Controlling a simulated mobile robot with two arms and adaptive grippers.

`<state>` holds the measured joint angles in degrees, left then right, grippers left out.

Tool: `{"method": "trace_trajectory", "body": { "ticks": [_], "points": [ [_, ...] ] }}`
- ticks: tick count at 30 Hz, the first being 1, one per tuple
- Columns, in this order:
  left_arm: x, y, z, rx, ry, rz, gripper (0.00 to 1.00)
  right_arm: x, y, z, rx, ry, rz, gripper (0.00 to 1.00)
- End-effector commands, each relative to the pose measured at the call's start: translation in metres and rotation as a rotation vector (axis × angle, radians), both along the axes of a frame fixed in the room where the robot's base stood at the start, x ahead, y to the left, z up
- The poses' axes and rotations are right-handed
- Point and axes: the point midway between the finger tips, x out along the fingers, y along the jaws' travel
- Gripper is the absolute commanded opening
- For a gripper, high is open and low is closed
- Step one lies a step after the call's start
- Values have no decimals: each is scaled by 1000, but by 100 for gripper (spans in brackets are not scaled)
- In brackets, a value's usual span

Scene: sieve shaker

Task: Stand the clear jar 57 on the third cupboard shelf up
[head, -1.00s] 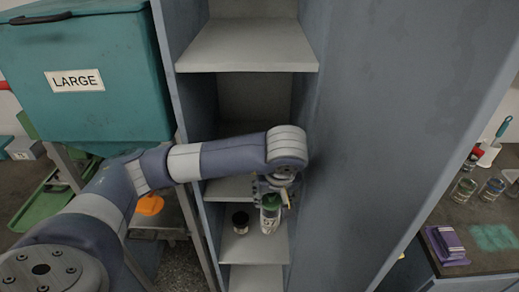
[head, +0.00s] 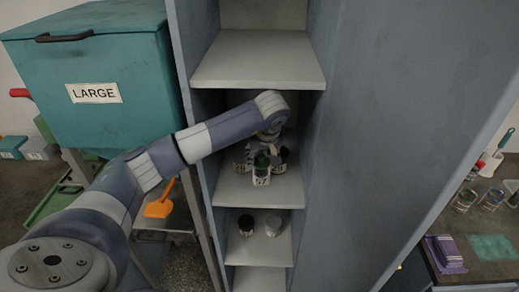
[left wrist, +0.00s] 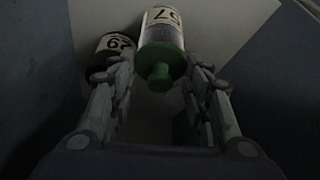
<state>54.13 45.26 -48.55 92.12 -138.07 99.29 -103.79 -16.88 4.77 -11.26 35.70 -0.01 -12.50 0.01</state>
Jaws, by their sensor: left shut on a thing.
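The clear jar 57 (head: 261,172) has a green lid and a pale label and looks upright. My left gripper (head: 264,152) is shut on it, inside the tall cupboard, at the middle shelf (head: 250,194). In the left wrist view the jar's numbered label and green lid (left wrist: 161,62) show between the fingers of my left gripper (left wrist: 162,88). I cannot tell whether the jar's base touches the shelf. My right gripper is not in view.
A dark-lidded jar (left wrist: 115,46) stands close beside jar 57 in the left wrist view. Other jars show partly behind my gripper. The shelf below holds a dark-lidded jar (head: 246,224) and a pale-lidded jar (head: 273,225). The cupboard's side walls are close.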

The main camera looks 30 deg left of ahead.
Motion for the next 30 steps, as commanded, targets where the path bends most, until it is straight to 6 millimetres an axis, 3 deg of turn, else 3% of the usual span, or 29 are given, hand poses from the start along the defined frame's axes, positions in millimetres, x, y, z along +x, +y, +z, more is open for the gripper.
{"method": "trace_trajectory", "body": {
  "ticks": [5,9,21,22,24,30],
  "points": [
    [19,20,3,-1,0,4,3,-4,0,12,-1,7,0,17],
    [19,20,-2,-1,1,0,3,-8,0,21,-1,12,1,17],
    [19,20,-9,0,-1,0,3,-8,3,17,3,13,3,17],
    [19,20,-8,0,0,0,51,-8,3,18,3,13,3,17],
    [19,20,-8,0,0,0,65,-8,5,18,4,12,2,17],
    [19,20,-8,0,0,0,65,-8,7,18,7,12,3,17]
  ]
}}
